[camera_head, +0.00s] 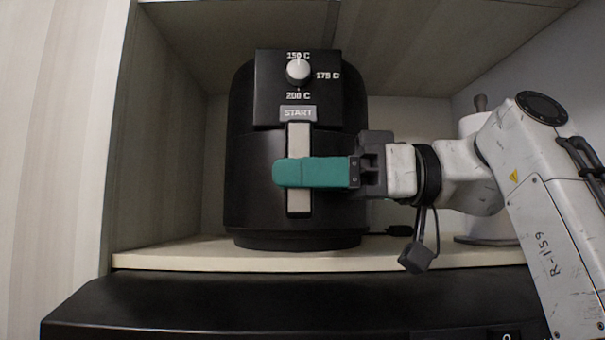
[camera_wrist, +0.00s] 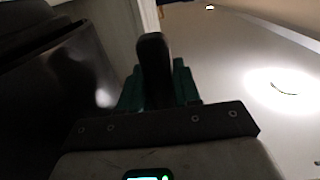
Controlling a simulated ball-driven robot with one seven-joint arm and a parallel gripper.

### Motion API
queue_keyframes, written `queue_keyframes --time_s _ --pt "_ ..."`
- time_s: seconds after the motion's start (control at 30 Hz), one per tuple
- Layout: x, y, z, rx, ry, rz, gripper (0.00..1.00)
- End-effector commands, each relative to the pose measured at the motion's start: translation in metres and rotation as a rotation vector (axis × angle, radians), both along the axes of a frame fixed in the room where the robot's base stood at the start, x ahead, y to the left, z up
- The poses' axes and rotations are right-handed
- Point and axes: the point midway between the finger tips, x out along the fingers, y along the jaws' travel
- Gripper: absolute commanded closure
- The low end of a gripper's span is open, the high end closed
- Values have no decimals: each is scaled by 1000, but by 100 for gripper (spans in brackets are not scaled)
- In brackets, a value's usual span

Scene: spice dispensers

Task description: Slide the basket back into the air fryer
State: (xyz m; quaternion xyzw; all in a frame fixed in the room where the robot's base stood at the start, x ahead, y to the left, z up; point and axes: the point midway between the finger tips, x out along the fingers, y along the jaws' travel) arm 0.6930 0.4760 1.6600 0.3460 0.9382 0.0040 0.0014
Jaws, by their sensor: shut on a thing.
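The black air fryer (camera_head: 345,110) stands upright on the shelf in the head view, with a dial and START label on its upper front. The basket front (camera_head: 262,165) sits below the panel and looks flush or nearly flush with the body; a small gap cannot be ruled out. Its pale vertical handle (camera_head: 299,140) is crossed by my gripper (camera_head: 283,172), whose teal fingers are shut on it. In the wrist view, my gripper (camera_wrist: 158,85) has its teal fingers around a dark upright part, likely the handle. The basket's inside is hidden.
The light wooden shelf (camera_head: 180,254) surrounds the fryer, with a side wall at left. A white paper-towel-like stand (camera_head: 470,128) is partly behind my arm at right. A black surface (camera_head: 250,305) lies below the shelf. The shelf left of the fryer is clear.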

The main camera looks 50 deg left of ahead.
Motion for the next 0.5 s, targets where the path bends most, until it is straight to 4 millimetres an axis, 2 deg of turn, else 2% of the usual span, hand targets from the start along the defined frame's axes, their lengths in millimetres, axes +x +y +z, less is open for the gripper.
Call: queue_keyframes --time_s 0.5 --pt "7 9 2 4 -1 0 100"
